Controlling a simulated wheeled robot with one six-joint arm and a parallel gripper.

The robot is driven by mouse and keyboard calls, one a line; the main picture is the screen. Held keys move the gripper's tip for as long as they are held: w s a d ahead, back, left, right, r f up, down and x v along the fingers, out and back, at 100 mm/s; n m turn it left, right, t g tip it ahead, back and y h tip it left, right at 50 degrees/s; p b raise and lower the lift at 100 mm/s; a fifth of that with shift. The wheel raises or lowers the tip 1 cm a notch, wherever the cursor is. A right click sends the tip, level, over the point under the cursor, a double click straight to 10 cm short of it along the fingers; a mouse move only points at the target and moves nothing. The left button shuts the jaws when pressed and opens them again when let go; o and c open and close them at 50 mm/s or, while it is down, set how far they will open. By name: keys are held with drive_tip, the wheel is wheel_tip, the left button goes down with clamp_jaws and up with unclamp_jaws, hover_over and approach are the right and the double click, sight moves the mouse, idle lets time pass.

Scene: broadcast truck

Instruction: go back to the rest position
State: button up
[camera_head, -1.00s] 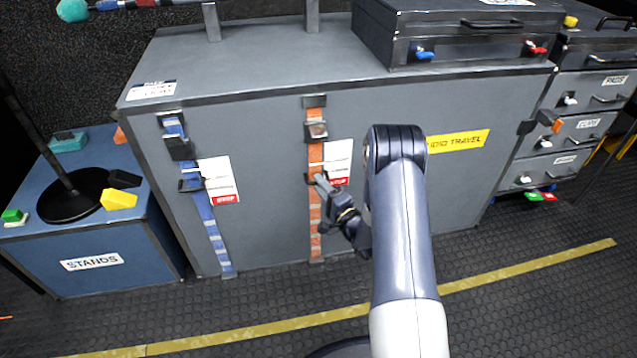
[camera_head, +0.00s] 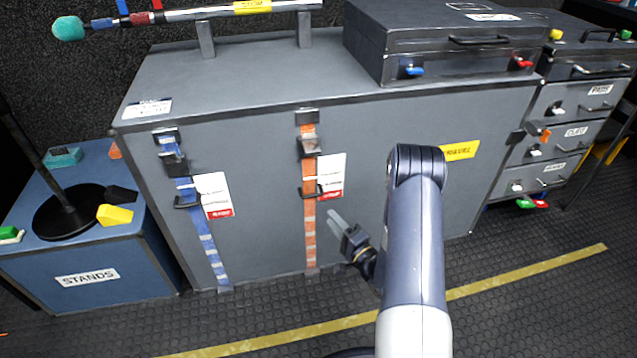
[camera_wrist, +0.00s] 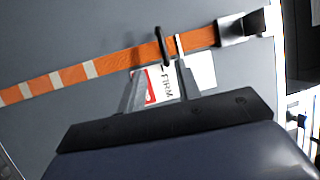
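My gripper (camera_head: 336,216) is in front of the big grey case, just right of the orange strap (camera_head: 309,225) and apart from it. In the wrist view my gripper (camera_wrist: 158,72) has its two fingers apart with nothing held between them. Beyond the fingers lie the orange strap (camera_wrist: 105,68), its dark loop (camera_wrist: 162,46) and a white and red tag (camera_wrist: 200,76). The tag (camera_head: 331,176) hangs beside the strap in the head view. My arm hides part of the case's front and its yellow label (camera_head: 460,150).
The grey case (camera_head: 260,85) carries a flat black case (camera_head: 450,50) and a microphone boom (camera_head: 200,13) on supports. A blue strap (camera_head: 203,235) runs down its front. A blue stands box (camera_head: 100,255) is at left, drawers (camera_head: 565,140) at right. The floor in front is clear.

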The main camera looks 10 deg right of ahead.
sight(314, 195)
drive_tip(key=b+x, duration=0.2)
drive_tip(key=x, duration=0.9)
drive_tip(key=shift+s+d+r, duration=0.1)
drive_tip(key=shift+d+r, duration=0.05)
drive_tip(key=shift+r, duration=0.35)
drive_tip(key=shift+r+p, duration=0.15)
drive_tip(key=shift+p, duration=0.2)
drive_tip(key=shift+s, duration=0.1)
